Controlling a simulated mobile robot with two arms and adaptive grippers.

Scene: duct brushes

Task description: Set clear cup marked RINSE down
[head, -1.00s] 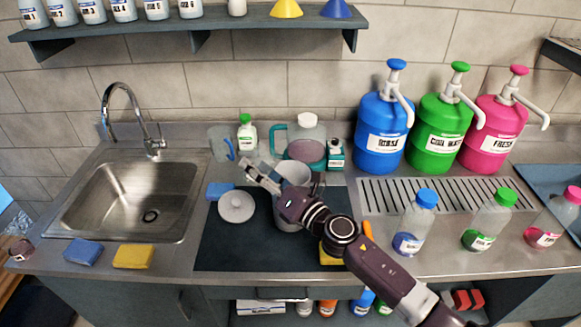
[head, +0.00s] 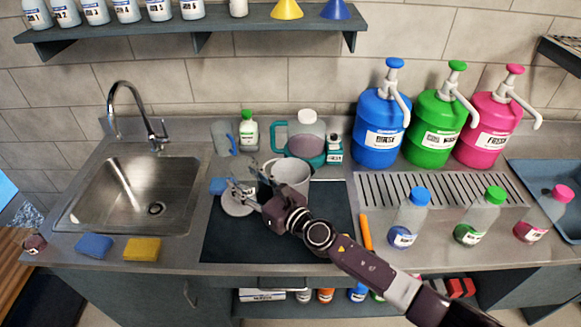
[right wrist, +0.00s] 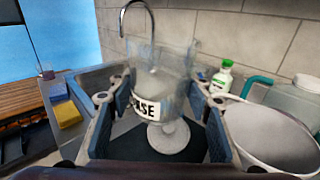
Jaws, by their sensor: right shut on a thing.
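My right gripper (head: 252,184) is above the left back part of the dark mat (head: 232,253), beside the white round lid (head: 236,208). In the right wrist view its fingers (right wrist: 160,115) are shut on the clear cup marked RINSE (right wrist: 172,62), one on each side. The cup is upright; only "SE" and part of the letters before it show. In the head view the cup is hard to make out between the fingers. Whether its base touches anything is unclear. My left gripper is not in view.
A white-grey pot (head: 291,172) stands right beside the gripper. Behind are a clear jug with a blue handle (head: 222,136), a green-capped bottle (head: 249,131) and a teal-handled container (head: 305,137). The mat's front is clear.

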